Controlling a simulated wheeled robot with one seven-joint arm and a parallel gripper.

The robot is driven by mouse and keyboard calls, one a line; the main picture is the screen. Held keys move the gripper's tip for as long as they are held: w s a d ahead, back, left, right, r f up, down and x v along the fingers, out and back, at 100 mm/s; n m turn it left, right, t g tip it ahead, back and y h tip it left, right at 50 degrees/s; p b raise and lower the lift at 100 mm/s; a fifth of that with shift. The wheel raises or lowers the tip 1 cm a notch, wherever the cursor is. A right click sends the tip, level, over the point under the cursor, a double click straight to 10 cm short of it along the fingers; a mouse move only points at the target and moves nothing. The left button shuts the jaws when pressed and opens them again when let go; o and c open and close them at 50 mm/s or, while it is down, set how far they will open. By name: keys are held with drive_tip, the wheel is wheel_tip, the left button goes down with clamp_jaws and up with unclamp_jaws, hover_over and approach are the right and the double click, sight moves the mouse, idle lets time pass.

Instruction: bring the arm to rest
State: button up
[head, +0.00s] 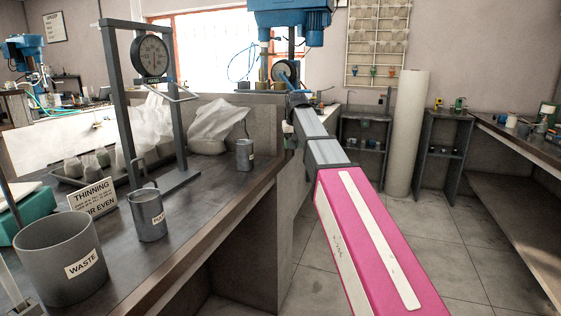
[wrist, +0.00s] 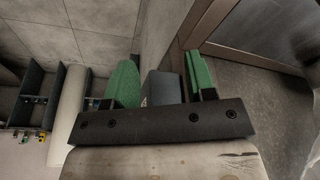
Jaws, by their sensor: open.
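My arm, pink and grey, reaches forward from the lower right of the head view, past the right side of the bench. Its far end is beside the bench's far corner, and the fingers are hard to make out there. In the wrist view my gripper (wrist: 161,80) shows two green fingers set apart. It is open. A grey-blue block shows between the fingers; I cannot tell what it is, and nothing looks pinched.
The bench (head: 190,230) holds a waste pot (head: 60,262), a labelled mug (head: 148,215), another mug (head: 245,155) and a dial-scale frame (head: 112,90). A white column (head: 407,135) stands beyond. Floor (head: 440,235) right of the arm is clear.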

drive_tip(key=s+d+f, duration=0.3)
drive_tip(key=s+f, duration=0.1)
drive_tip(key=f, duration=0.4)
drive_tip(key=s+d+f+m+g, duration=0.15)
drive_tip(key=s+f, duration=0.25)
drive_tip(key=f, duration=0.5)
drive_tip(key=s+d+f+n, duration=0.1)
drive_tip(key=s+d+f, duration=0.25)
drive_tip(key=f, duration=0.45)
drive_tip(key=s+d+f, duration=0.2)
drive_tip(key=s+f, duration=0.6)
drive_tip(key=s, duration=0.1)
drive_tip(key=s+d+f+m+g, duration=0.1)
drive_tip(key=s+d+f, duration=0.2)
drive_tip(key=s+f, duration=0.5)
drive_tip(key=shift+s+d+f, duration=0.35)
drive_tip(key=shift+s, duration=0.25)
